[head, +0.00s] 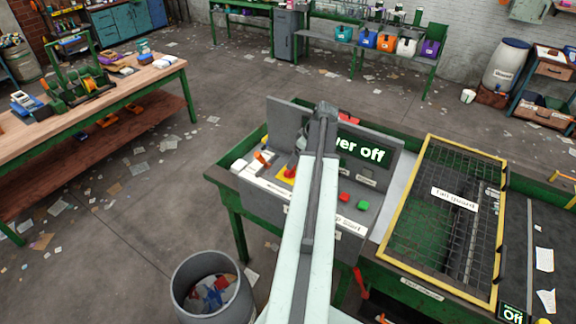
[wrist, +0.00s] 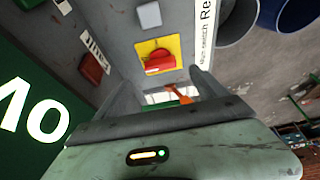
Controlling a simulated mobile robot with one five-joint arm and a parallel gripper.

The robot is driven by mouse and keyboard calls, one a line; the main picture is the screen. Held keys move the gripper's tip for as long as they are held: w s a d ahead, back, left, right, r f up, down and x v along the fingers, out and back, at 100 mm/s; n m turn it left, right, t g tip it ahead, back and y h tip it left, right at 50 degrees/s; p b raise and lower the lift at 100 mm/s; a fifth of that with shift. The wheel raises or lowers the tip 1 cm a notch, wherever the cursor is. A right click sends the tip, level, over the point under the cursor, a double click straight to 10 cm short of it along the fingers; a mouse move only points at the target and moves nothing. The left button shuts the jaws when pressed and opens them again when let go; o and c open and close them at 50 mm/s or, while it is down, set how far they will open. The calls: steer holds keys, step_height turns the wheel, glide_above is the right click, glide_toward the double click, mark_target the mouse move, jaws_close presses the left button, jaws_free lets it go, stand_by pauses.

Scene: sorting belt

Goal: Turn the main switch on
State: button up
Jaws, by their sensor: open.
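The main switch shows in the wrist view as a red rotary knob (wrist: 159,61) on a yellow plate (wrist: 144,48). An orange lever (wrist: 180,95) shows between the fingers.
Red (head: 344,197) and green (head: 363,205) buttons sit right of my arm on the panel. A yellow-framed mesh guard (head: 396,235) stands to the right. A grey bin (head: 178,285) with scraps stands at front left.

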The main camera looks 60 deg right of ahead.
steer(key=b+x, duration=0.6)
steer(key=x, duration=0.1)
steer(key=shift+w+f+b, duration=0.15)
steer(key=shift+f+b, duration=0.15)
steer(key=shift+f, duration=0.05)
steer(key=shift+r, duration=0.15)
steer(key=shift+c, duration=0.6)
steer(key=c, duration=1.3)
steer(key=shift+o, duration=0.2)
